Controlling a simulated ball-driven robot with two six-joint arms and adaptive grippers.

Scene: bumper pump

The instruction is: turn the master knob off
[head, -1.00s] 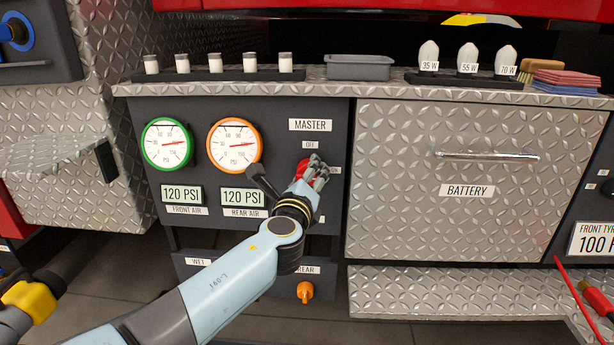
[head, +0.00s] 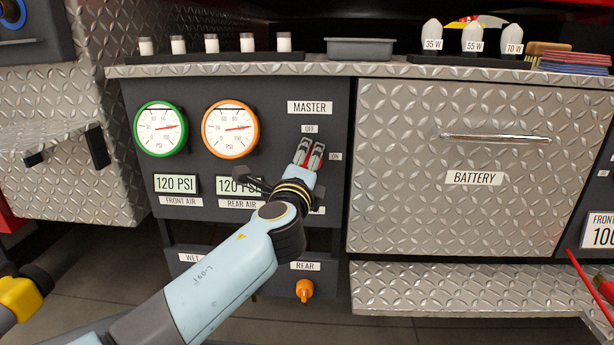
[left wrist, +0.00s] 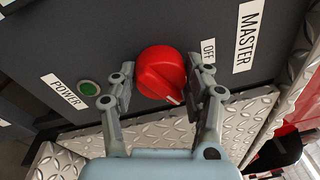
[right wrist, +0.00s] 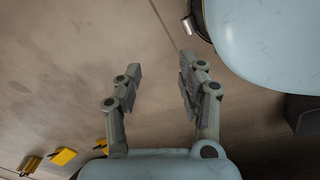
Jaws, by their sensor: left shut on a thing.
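The red master knob (left wrist: 160,70) sits on the dark panel (left wrist: 100,45) below the MASTER label (head: 310,107). In the left wrist view its white mark points down and a little right, not straight at the OFF label (left wrist: 208,50). My left gripper (head: 309,150) is shut on the knob, one finger on each side. In the head view the fingers hide most of the knob. The ON label (head: 335,156) is just right of the fingers. My right gripper (right wrist: 160,75) is open and empty, away from the panel.
A green power button (left wrist: 88,89) is on the panel below the knob. Two gauges (head: 160,128) (head: 230,128) are to its left. An orange knob (head: 304,291) is lower down. A battery drawer (head: 450,215) with a handle is to the right.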

